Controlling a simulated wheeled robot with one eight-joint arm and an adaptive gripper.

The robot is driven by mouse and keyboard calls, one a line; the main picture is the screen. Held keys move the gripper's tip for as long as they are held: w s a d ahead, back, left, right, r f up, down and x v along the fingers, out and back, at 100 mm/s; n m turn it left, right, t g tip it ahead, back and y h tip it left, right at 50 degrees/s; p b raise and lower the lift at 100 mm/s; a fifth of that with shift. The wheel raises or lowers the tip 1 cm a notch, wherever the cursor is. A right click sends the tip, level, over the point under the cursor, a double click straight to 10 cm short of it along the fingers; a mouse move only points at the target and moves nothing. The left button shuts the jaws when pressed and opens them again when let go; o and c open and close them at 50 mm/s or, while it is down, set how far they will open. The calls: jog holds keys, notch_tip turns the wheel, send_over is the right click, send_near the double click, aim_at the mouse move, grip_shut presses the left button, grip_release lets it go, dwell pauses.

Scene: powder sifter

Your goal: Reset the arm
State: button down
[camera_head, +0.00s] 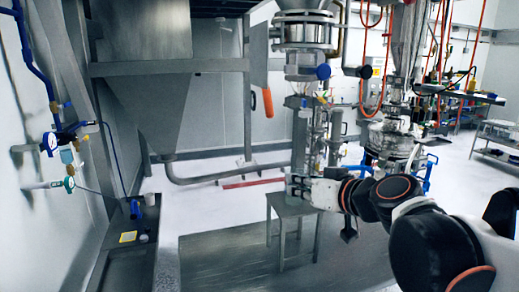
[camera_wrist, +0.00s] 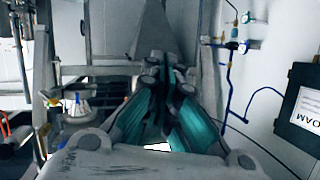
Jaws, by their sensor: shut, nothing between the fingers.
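My gripper (camera_head: 291,184) is in the middle of the head view, at the end of my arm, which reaches in from the right. It is above and beside a small grey metal table (camera_head: 292,212), and I cannot tell the exact gap. In the wrist view my gripper (camera_wrist: 167,72) points forward with its fingers together. Nothing shows between them. No held thing shows in either view.
A steel hopper (camera_head: 150,95) on a frame stands at left, with a pipe (camera_head: 225,177) below. A column of sifter equipment (camera_head: 304,45) stands behind my gripper. A dark bench (camera_head: 128,250) runs along the left wall. Floor at centre left is clear.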

jog(key=s+d+f+m+g+h+b, duration=0.1)
jog(key=s+f+b, duration=0.4)
jog(key=f, duration=0.6)
jog(key=s+d+f+m+g+h+b, duration=0.1)
jog(key=s+d+f+b, duration=0.5)
jog(key=f, duration=0.6)
jog(key=s+d+f+m+g+h+b, duration=0.2)
jog(key=s+d+f+g+h+b, duration=0.1)
jog(key=s+f, duration=0.6)
notch_tip(320, 180, down, 3)
jog(key=d+h+b, duration=0.1)
jog(key=h+b, duration=0.1)
jog(key=b, duration=0.1)
jog(key=shift+f+g, duration=0.15)
jog(key=shift+g, duration=0.15)
